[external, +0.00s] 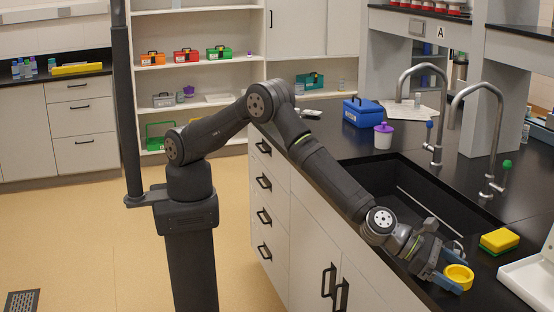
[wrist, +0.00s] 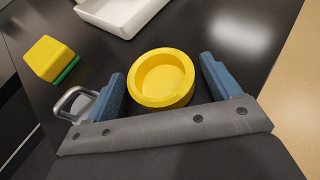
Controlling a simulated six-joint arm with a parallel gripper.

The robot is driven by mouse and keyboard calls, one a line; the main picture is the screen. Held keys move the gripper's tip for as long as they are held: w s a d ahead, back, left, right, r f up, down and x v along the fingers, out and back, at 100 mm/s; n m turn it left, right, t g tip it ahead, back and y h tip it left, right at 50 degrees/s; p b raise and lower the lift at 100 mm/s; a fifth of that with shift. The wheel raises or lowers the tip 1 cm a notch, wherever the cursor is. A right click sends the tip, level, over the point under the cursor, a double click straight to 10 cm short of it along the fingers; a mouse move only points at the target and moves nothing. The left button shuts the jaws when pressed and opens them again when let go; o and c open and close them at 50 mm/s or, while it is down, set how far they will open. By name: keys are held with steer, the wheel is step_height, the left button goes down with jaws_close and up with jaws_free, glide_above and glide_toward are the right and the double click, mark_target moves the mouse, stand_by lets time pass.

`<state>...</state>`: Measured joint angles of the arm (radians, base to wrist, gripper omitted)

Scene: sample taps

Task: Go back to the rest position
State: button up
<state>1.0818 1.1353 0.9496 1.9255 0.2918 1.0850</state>
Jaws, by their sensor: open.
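My gripper (external: 446,274) is low over the black counter near its front edge, at the lower right of the external view. In the wrist view my gripper (wrist: 163,70) is open, with one blue finger on each side of a round yellow dish (wrist: 162,78). A narrow gap shows between the dish and each finger. The yellow dish (external: 460,276) stands upright on the counter and looks empty inside. My arm reaches out along the counter's front side, away from a folded posture.
A yellow and green sponge (external: 499,241) lies beside the sink (external: 415,190). A white tray (external: 530,275) is at the right. Two curved taps (external: 489,150) rise behind the sink. A blue box (external: 362,112) and a purple-lidded jar (external: 383,136) stand further back.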

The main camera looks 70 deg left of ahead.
steer(key=shift+s+r, duration=0.1)
steer(key=shift+r, duration=0.1)
steer(key=v, duration=1.1)
steer(key=shift+s+a, duration=0.3)
steer(key=shift+a, duration=0.05)
steer(key=x, duration=1.1)
steer(key=shift+w+d, duration=0.4)
steer(key=shift+d, duration=0.05)
step_height(320, 180, up, 4)
steer(key=shift+f, duration=0.1)
steer(key=s+r, duration=0.7)
steer(key=s, duration=0.5)
steer(key=w+a+f+n+t+y, duration=0.2)
steer(key=w+a+n+t+y, duration=0.1)
steer(key=w+a, duration=1.35)
steer(key=w+a+f+n+y, duration=0.1)
steer(key=w+a, duration=0.3)
steer(key=a, duration=0.7)
steer(key=w+a+f+n+t+y, duration=0.1)
steer(key=w+a+n+y, duration=0.2)
steer(key=a, duration=0.9)
steer(key=shift+w, duration=1.2)
